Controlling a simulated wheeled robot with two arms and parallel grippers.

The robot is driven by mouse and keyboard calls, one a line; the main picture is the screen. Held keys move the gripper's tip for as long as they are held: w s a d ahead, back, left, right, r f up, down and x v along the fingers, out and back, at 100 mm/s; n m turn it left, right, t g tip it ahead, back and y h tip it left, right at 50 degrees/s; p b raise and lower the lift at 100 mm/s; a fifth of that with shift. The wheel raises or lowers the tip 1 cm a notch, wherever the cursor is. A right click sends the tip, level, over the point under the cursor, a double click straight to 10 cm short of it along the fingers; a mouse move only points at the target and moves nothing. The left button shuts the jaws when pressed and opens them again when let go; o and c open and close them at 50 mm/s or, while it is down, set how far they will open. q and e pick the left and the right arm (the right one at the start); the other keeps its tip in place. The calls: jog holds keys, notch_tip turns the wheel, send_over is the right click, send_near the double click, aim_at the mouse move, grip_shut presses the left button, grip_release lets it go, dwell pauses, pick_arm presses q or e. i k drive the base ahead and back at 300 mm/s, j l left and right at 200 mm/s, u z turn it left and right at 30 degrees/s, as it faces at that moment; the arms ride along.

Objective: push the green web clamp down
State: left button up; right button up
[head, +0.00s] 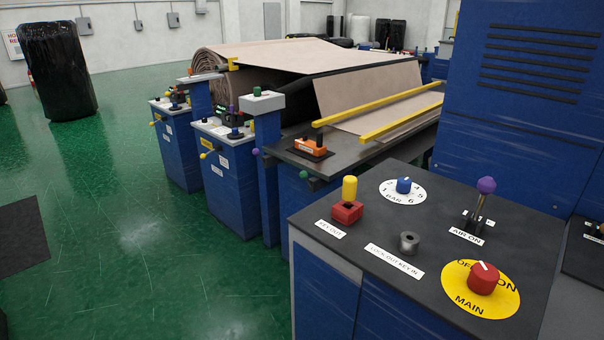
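A small green knob (257,91) stands on top of a grey-capped blue post in the middle of the head view. A second small green ball (303,174) sticks out below the front edge of the dark table. No readable label shows which of them is the web clamp. The brown web (370,93) slopes from the large roll down to the table, beside two yellow bars (400,118). Neither of my grippers is in view.
A near console (330,207) carries a yellow-topped red switch (347,205), a blue dial (403,186), a purple-knobbed lever (486,186) and a red MAIN knob (484,278). Blue cabinets (232,180) stand at centre left. The green floor (130,240) is open at left.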

aim_at(303, 175)
jog(key=i+j+u, duration=0.65)
jog(key=u, duration=0.2)
jog(key=i+j+u, duration=0.15)
jog(key=i+u, duration=0.35)
jog(key=i, duration=0.5)
jog(key=i+z, duration=0.55)
jog(key=z, duration=0.15)
jog(key=i+z, duration=0.55)
jog(key=z, duration=0.2)
jog(key=i+z, duration=0.25)
jog(key=z, duration=0.2)
jog(key=i+z, duration=0.2)
jog(key=z, duration=0.2)
